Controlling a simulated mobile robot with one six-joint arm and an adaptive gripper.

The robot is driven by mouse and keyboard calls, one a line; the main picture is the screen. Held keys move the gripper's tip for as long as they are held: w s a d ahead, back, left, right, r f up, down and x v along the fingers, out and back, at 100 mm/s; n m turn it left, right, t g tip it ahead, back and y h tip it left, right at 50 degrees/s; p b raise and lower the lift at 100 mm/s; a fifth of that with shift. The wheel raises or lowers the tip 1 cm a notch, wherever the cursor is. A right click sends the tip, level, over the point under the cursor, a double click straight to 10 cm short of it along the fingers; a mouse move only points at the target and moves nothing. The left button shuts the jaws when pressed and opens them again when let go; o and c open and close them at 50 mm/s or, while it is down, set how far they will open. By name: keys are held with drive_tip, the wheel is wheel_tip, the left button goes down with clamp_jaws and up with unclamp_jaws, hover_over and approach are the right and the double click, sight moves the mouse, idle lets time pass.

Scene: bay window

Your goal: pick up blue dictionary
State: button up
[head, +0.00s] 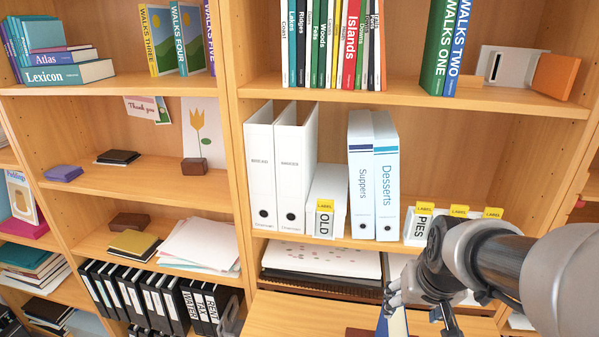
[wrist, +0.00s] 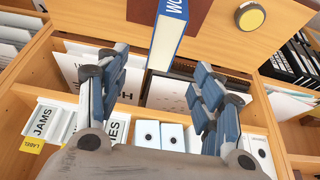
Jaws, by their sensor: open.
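A blue book lettered "WO…" (wrist: 168,38) shows in the wrist view, ahead of and between the fingers; its far end is cut off by the top edge. In the head view a small part of a blue and white book (head: 397,324) shows at the bottom edge, just below my gripper. It looks like the blue dictionary, but the full title is out of view. My gripper (head: 418,302) is open and points down in front of the lower shelf. In the wrist view its fingers (wrist: 160,62) are spread wide with nothing held between them.
A wooden desk board (head: 300,315) juts out below the shelves. White binders (head: 295,165) and labelled boxes including "PIES" (head: 417,228) stand on the shelf behind my gripper. A dark red item (wrist: 195,20) lies beside the book, near a round yellow-faced object (wrist: 250,16).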

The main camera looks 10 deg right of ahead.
sight(399, 320)
drive_tip(key=b+x, duration=0.3)
drive_tip(key=x, duration=0.7)
drive_tip(key=shift+s+a+f, duration=0.1)
drive_tip(key=shift+a+f, duration=0.05)
drive_tip(key=shift+f, duration=0.05)
drive_tip(key=x, duration=0.1)
drive_tip(key=b+x, duration=0.1)
drive_tip(key=x, duration=0.1)
drive_tip(key=b+x, duration=0.1)
drive_tip(key=shift+s+a+f, duration=0.25)
drive_tip(key=shift+a+f, duration=0.05)
drive_tip(key=shift+f, duration=0.25)
drive_tip(key=shift+w+d+f, duration=0.1)
drive_tip(key=shift+w+f, duration=0.15)
drive_tip(key=shift+s+r, duration=0.1)
drive_tip(key=shift+c, duration=0.3)
clamp_jaws()
